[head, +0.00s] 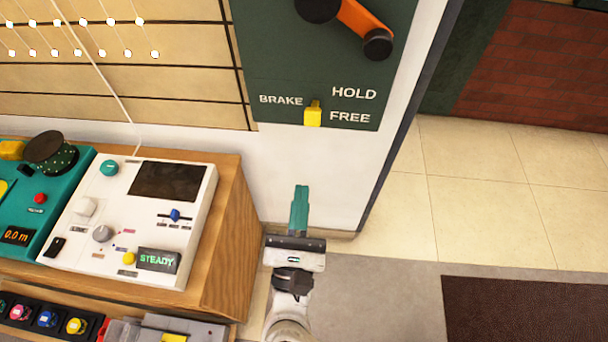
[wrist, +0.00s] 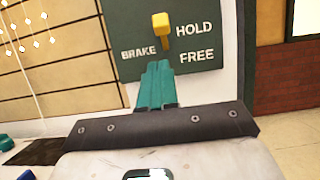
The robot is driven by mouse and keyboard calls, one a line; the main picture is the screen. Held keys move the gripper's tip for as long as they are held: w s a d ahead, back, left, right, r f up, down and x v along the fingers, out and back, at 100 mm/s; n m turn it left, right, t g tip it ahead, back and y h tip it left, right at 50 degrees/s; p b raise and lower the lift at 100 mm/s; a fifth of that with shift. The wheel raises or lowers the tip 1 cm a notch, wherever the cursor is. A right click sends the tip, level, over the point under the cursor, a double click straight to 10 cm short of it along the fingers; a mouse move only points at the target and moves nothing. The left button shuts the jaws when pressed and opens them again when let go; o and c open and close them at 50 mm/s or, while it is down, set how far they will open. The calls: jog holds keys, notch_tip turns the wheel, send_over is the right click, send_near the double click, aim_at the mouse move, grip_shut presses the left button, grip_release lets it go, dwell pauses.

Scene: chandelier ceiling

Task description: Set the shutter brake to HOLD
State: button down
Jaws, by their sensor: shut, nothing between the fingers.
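The shutter brake is a yellow lever (head: 313,116) on a dark green wall panel (head: 280,60), right of the word BRAKE and left of HOLD and FREE. In the head view its knob appears level with FREE. In the wrist view the yellow lever (wrist: 161,26) appears level with HOLD, on a stem sticking out, so I cannot tell its setting. My gripper (head: 301,190) is below the panel in the head view, apart from the lever. Its teal fingers (wrist: 157,66) are shut and empty, pointing towards the panel just below the lever in the wrist view.
An orange crank with black knobs (head: 362,24) is above the lever on the panel. A wooden bench (head: 235,240) with a white console (head: 85,235) stands left of my gripper. Open tiled floor (head: 490,190) lies to the right.

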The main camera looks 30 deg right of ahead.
jog(key=v, duration=0.3)
jog(key=shift+s+a, duration=0.2)
dwell(0.5)
